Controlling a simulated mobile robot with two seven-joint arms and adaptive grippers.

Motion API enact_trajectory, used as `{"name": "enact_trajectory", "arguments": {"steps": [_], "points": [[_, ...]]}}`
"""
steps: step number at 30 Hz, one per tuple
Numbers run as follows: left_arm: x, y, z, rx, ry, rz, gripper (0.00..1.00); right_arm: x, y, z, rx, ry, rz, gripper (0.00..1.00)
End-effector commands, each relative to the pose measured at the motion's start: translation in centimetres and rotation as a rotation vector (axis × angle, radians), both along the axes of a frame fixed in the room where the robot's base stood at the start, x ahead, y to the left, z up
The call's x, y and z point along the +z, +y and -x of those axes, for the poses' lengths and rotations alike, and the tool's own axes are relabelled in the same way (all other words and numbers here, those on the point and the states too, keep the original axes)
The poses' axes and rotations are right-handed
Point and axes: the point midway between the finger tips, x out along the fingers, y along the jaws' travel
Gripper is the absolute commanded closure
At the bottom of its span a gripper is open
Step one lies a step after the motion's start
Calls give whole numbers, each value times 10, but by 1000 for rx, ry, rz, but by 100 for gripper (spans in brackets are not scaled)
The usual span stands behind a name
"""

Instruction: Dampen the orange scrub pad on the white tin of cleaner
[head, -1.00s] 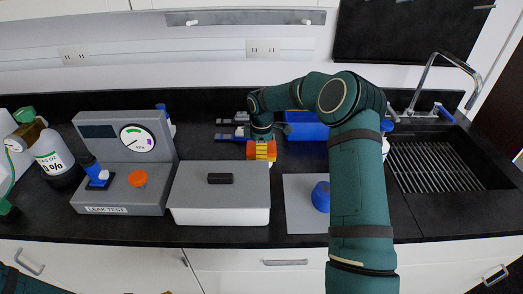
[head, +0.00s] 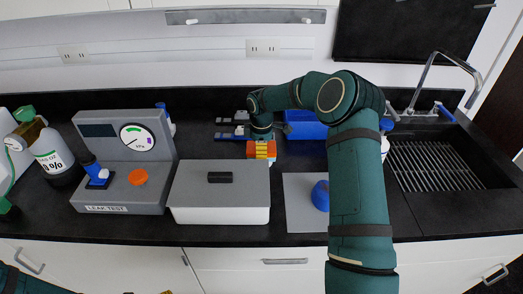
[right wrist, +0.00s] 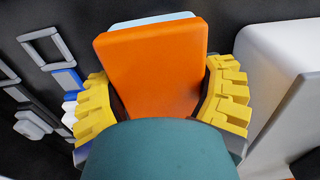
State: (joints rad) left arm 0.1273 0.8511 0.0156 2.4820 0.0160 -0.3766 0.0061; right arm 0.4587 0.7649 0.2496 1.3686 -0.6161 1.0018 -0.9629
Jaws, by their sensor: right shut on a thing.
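My right gripper (head: 261,150) is shut on the orange scrub pad, above the counter just behind the grey-lidded white box. In the right wrist view the pad (right wrist: 155,70) stands between the yellow fingers of this gripper (right wrist: 163,100). A pale blue-white edge (right wrist: 150,19) shows behind the top of the pad. I cannot tell whether it is the pad's backing or another thing. I cannot make out the white tin of cleaner for certain; the gripper and pad may hide it.
The white box with grey lid (head: 219,207) is close in front of my right gripper. A leak-test unit (head: 115,195) stands left of it. A grey mat (head: 300,220) with a blue object (head: 321,195) lies right. A blue box (head: 303,125) is behind; the sink (head: 440,165) is far right.

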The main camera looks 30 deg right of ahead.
Motion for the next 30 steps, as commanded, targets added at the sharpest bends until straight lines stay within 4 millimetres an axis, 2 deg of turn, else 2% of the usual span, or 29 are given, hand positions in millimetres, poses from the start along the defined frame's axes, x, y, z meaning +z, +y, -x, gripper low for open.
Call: {"name": "enact_trajectory", "arguments": {"steps": [14,30], "points": [[1,0,0,0,0,0,15,0,1,1,1,4,-1,55],[27,0,0,0,0,0,15,39,0,1,1,2,1,55]]}}
